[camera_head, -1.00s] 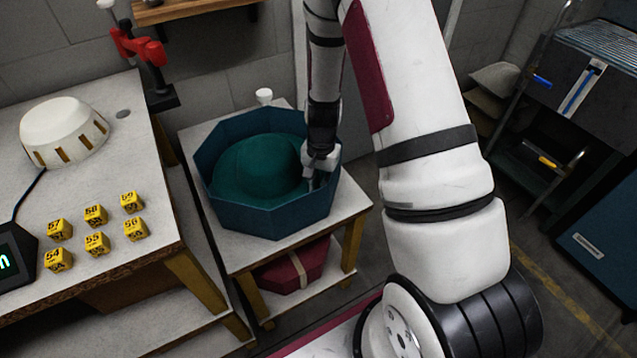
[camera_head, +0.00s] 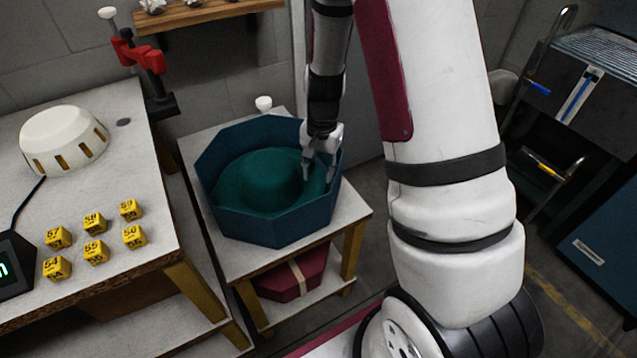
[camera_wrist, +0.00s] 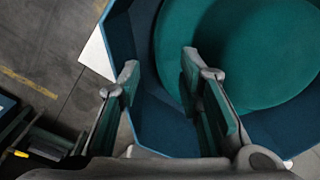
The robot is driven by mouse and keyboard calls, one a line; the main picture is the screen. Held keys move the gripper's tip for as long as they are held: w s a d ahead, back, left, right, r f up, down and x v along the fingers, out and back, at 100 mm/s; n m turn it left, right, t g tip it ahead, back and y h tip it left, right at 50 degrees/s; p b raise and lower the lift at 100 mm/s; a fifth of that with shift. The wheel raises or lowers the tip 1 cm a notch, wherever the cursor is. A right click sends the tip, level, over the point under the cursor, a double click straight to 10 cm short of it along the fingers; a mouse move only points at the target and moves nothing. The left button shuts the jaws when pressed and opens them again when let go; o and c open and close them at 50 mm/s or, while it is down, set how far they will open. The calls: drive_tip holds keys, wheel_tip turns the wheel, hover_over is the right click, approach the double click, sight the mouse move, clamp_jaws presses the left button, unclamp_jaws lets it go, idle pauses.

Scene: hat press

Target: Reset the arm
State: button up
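My gripper (camera_head: 318,172) is over the right side of the blue octagonal box (camera_head: 262,228), inside or just above its rim. In the wrist view my gripper (camera_wrist: 160,75) has its two fingers well apart with nothing between them. A green hat (camera_head: 258,182) lies in the box, and its brim and crown also show in the wrist view (camera_wrist: 240,45). The fingers are near the brim at the hat's right side; I cannot tell whether they touch it.
The box stands on a small table (camera_head: 222,252) with a dark red box (camera_head: 292,280) on its lower shelf. A dark machine (camera_head: 580,90) stands at right.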

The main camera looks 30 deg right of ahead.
drive_tip(key=shift+r, duration=1.95)
drive_tip(key=s+a+r+n+t+p, duration=0.1)
drive_tip(key=s+a+r+n+p, duration=0.15)
drive_tip(key=s+r, duration=0.5)
drive_tip(key=s+a+r+n+t+p, duration=0.1)
drive_tip(key=s+a+r+n+p, duration=0.2)
drive_tip(key=r, duration=0.8)
drive_tip(key=s+a+r+n+t+p, duration=0.1)
drive_tip(key=s+a+r+p, duration=0.1)
drive_tip(key=s+r, duration=0.55)
drive_tip(key=s+a+r+n+p, duration=0.1)
drive_tip(key=s+r+n+p, duration=0.2)
drive_tip(key=s+r, duration=0.5)
drive_tip(key=s, duration=0.2)
drive_tip(key=shift+s+a+n+t+p, duration=0.25)
drive_tip(key=shift+s+n+t+p, duration=0.1)
drive_tip(key=shift+t+p, duration=0.05)
drive_tip(key=shift+r, duration=0.15)
